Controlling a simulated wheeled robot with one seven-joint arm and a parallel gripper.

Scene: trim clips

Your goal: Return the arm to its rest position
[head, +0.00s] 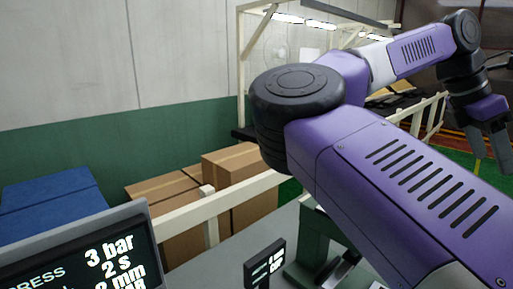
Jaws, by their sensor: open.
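My gripper (490,150) shows at the right edge of the head view, at the end of my purple arm. It points down, its grey fingers are apart, and I see nothing between them. It is raised over a green floor area, and part of it is cut off by the frame's edge. My arm stretches from the lower right, bends at the black joint in the middle, and reaches back to the right.
A display screen (85,258) reading "3 bar, 2 s" stands at lower left. A small black sign (264,265) stands on the grey surface near a dark green fixture (318,245). Cardboard boxes (240,165), a white rail (235,198) and a blue box (50,205) lie behind.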

